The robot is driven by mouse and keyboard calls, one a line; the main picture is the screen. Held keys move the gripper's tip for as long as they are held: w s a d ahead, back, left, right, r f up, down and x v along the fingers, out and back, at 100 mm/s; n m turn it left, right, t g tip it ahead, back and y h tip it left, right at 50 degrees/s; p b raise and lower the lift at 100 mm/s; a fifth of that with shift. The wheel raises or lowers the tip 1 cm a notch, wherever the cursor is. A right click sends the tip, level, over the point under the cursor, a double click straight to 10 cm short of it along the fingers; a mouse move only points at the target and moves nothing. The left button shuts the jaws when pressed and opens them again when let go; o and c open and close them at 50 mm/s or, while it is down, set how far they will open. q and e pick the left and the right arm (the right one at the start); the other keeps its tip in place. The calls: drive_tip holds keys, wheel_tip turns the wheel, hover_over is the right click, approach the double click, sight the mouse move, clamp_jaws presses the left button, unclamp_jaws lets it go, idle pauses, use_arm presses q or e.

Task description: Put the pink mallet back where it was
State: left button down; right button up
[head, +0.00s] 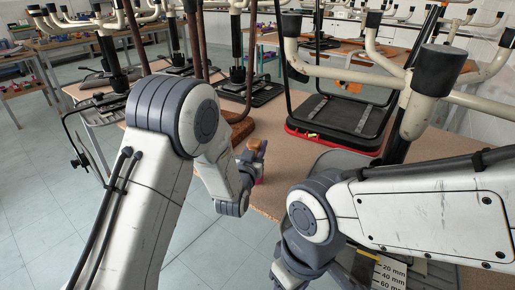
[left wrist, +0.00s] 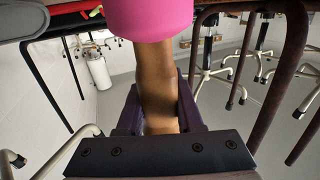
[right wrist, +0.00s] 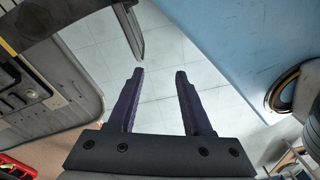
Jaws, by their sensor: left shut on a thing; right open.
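The pink mallet's head (left wrist: 150,15) fills the top middle of the left wrist view, and its brown wooden handle (left wrist: 157,75) runs down from it. My left gripper (left wrist: 157,110) is shut on that handle. In the head view my left gripper (head: 252,165) is over the near edge of the brown table (head: 268,198), with the brown handle end (head: 254,146) showing at it. Most of the mallet is hidden there. My right gripper (right wrist: 153,98) is open and empty in the right wrist view, with floor tiles behind it.
A black chair part (head: 340,118) with a red edge lies on the table beyond my left gripper. Upturned pale chair bases (head: 340,72) crowd the table's back and right. A card with millimetre marks (head: 388,272) lies at the lower right. Open floor (head: 40,190) is at the left.

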use_arm(q)
drive_tip(key=shift+f, duration=0.2)
drive_tip(key=shift+f, duration=0.15)
drive_tip(key=c, duration=0.6)
unclamp_jaws()
drive_tip(key=shift+o, duration=0.2)
drive_tip(key=shift+r, duration=0.2)
drive_tip(key=p+v, duration=0.5)
drive_tip(key=v, duration=0.7)
